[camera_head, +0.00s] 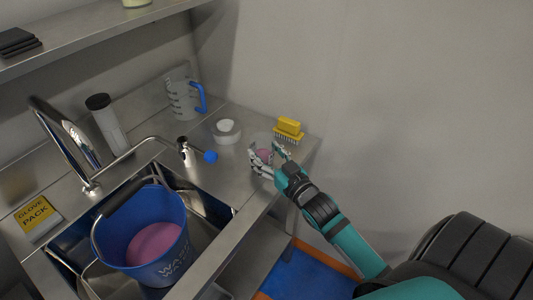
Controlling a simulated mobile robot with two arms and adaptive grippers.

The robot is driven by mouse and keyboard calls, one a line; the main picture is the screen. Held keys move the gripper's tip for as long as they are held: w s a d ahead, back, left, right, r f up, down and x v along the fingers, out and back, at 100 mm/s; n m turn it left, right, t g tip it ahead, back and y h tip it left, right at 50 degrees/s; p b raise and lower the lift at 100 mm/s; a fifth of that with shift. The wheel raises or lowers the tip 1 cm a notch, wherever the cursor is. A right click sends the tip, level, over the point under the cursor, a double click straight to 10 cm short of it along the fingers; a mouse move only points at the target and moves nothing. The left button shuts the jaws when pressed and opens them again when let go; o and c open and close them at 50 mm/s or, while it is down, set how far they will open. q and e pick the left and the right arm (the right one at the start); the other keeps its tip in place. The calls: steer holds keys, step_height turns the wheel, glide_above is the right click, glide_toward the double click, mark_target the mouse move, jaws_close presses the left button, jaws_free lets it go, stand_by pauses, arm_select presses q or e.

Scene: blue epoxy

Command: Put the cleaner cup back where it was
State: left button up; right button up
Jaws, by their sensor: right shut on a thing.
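The cleaner cup (259,138) is a small, pale, see-through cup with pink in it. It is at the right end of the steel counter, partly hidden by my fingers. My right gripper (264,163) is shut on the cup from the front right. I cannot tell whether the cup's base touches the counter. A blue bucket (170,202) holding pink liquid stands in the sink to the left. My left gripper is not in view.
A yellow brush (289,128) is just behind the cup, near the counter's right end. A white tape-like roll (227,131), a measuring jug (183,99) with a blue handle and a grey-white bottle (106,124) stand along the back. A faucet (62,138) rises at left.

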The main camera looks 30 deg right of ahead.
steer(key=shift+f, duration=0.15)
steer(key=o, duration=1.3)
steer(key=s+b, duration=0.1)
steer(key=s, duration=1.1)
